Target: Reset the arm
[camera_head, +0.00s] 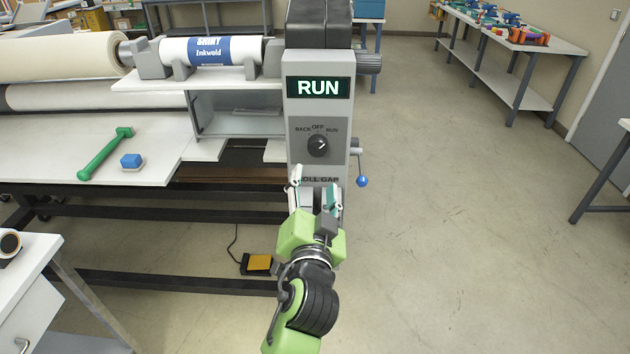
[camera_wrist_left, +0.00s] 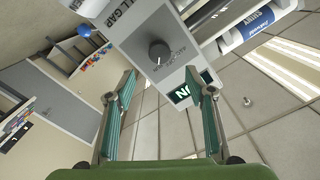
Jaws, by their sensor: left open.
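My left gripper (camera_head: 315,190) is open and empty, in front of the lower part of the grey control panel (camera_head: 295,165) in the head view. In the left wrist view its two fingers (camera_wrist_left: 160,100) stand wide apart with nothing between them, and the panel's knob (camera_wrist_left: 159,52) shows beyond them. In the head view the dark rotary knob (camera_head: 318,145) has BACK, OFF and RUN marks, and its pointer is toward RUN. The display (camera_head: 318,88) above it reads RUN in green. The gripper partly covers the ROLL GAP label. My right gripper is not in view.
A lever with a blue ball (camera_head: 362,181) sticks out at the panel's right. A yellow foot pedal (camera_head: 258,264) is on the floor. The floor at right is clear.

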